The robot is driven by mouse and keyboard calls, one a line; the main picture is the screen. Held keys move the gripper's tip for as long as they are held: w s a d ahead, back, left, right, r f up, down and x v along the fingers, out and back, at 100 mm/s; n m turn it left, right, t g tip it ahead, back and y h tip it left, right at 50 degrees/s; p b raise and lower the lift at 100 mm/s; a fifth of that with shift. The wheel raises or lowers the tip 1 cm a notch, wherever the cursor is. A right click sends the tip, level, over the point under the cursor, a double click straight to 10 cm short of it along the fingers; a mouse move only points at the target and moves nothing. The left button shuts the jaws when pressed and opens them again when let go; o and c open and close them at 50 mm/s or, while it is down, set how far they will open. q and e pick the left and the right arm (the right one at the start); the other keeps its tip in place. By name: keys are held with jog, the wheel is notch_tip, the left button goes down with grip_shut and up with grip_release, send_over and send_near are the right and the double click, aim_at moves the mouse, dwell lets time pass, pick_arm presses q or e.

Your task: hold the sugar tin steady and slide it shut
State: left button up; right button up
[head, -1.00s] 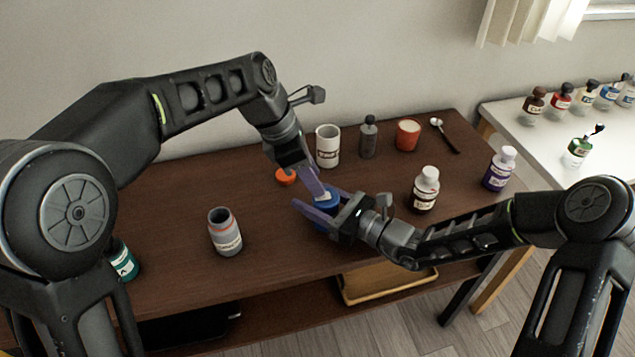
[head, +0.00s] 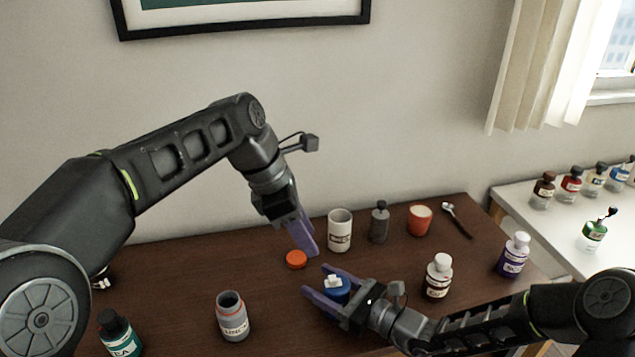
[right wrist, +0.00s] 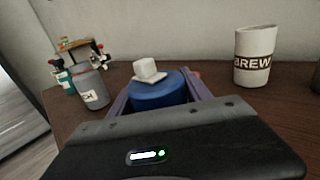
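The sugar tin appears to be the round blue tin (head: 338,292) near the middle of the table; no label on it is readable. A white knobbed piece (head: 333,281) sits on its top, also seen in the right wrist view (right wrist: 146,68), where it looks slightly tilted. How far it covers the top is unclear. My right gripper (head: 330,287) has its purple fingers on both sides of the blue tin (right wrist: 158,92), apparently closed on it. My left gripper (head: 307,248) is above and left of the tin, apart from it; its fingers overlap, hiding any gap.
An orange-red lid (head: 296,259) lies just behind the tin. A grey open jar (head: 233,315) stands left, a green-labelled bottle (head: 118,335) farther left. The white BREW mug (head: 340,230), a grey bottle (head: 379,222) and a red cup (head: 419,220) stand behind. A brown-labelled bottle (head: 438,276) stands right.

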jog(key=o, duration=0.4)
jog(key=v, duration=1.2)
jog(key=shift+d, duration=0.1)
